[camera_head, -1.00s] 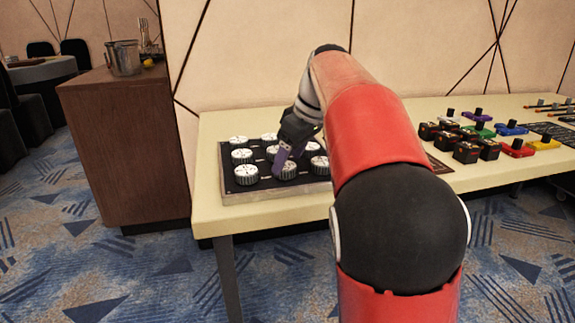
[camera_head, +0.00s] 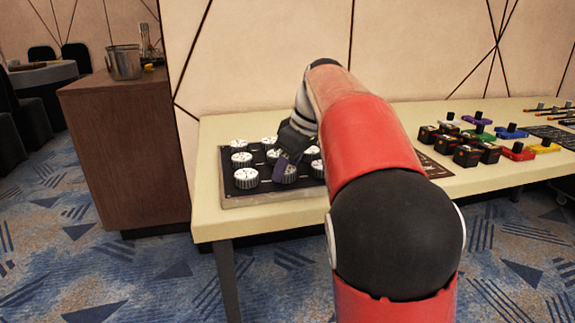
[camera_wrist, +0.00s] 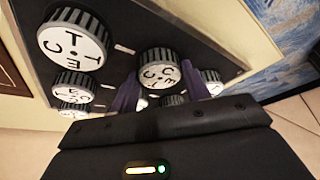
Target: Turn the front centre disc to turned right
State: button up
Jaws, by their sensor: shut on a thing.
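The front centre disc (camera_head: 288,176) is a dark ribbed knob with a white top, in the front row of a black panel (camera_head: 228,188) of similar discs. In the wrist view the disc (camera_wrist: 160,68) stands between my two purple fingers, its white face carrying dark letters. My gripper (camera_head: 281,168) reaches down over it and is shut on its rim. In the head view my gripper hides part of the disc, and the face's exact turn is hard to read there.
Neighbouring discs stand close by, including the front left disc (camera_head: 246,178); my arm hides part of the panel's right side. Black boxes (camera_head: 467,155) and coloured blocks (camera_head: 518,151) stand farther right on the cream table (camera_head: 236,218).

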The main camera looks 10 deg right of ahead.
jog(key=shift+m, duration=0.3)
jog(key=m+h, duration=0.1)
jog(key=m, duration=0.2)
jog(key=shift+s+a+m+t+p, duration=0.1)
jog(key=shift+m+t+p, duration=0.2)
jog(key=shift+t, duration=0.1)
jog(key=m+h+p, duration=0.1)
jog(key=m+h, duration=0.1)
jog(key=m, duration=0.2)
jog(key=shift+a+m, duration=0.1)
jog(key=shift+m, duration=0.2)
jog(key=m+p, duration=0.1)
jog(key=m, duration=0.1)
jog(key=m+h, duration=0.1)
jog(key=m, duration=0.1)
jog(key=shift+a+h+p, duration=0.15)
jog(key=shift+h+p, duration=0.15)
jog(key=shift+p, duration=0.1)
jog(key=m+h+p, duration=0.1)
jog(key=m, duration=0.3)
jog(key=shift+a+m+g, duration=0.1)
jog(key=shift+m+g, duration=0.3)
jog(key=shift+h, duration=0.3)
jog(key=o, duration=1)
